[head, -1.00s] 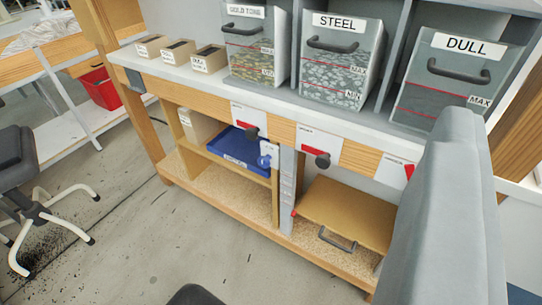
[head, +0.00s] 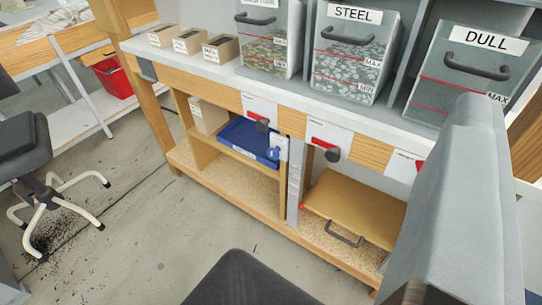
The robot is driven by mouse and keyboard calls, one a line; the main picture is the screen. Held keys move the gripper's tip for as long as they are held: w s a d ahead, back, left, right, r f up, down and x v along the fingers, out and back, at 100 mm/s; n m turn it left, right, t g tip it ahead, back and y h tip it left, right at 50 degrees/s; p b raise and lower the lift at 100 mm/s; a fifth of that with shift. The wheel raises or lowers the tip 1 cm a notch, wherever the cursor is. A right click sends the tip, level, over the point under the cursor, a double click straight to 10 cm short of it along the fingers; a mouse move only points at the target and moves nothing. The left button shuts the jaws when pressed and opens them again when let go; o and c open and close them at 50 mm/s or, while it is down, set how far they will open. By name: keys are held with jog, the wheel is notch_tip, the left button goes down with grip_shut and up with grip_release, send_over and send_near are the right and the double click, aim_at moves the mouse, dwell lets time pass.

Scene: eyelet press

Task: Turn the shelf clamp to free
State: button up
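Below the worktop, the bench front carries white cards with red levers and dark knobs: a left lever (head: 250,116), a middle lever (head: 322,146) and a right one (head: 419,166) partly hidden by my grey arm. The left and middle levers lie roughly along the bench edge. A tan shelf board (head: 360,207) with a dark handle sits below the middle lever, beside a grey marked upright (head: 293,194). A small red part (head: 302,207) shows at that board's left corner. The card print is too small to read, so I cannot tell which is the shelf clamp. My gripper's fingers are not visible.
Bins labelled STEEL (head: 348,58) and DULL (head: 458,80) stand on the worktop, with small boxes (head: 190,42) at left.

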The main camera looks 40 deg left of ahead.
aim_at(272, 156)
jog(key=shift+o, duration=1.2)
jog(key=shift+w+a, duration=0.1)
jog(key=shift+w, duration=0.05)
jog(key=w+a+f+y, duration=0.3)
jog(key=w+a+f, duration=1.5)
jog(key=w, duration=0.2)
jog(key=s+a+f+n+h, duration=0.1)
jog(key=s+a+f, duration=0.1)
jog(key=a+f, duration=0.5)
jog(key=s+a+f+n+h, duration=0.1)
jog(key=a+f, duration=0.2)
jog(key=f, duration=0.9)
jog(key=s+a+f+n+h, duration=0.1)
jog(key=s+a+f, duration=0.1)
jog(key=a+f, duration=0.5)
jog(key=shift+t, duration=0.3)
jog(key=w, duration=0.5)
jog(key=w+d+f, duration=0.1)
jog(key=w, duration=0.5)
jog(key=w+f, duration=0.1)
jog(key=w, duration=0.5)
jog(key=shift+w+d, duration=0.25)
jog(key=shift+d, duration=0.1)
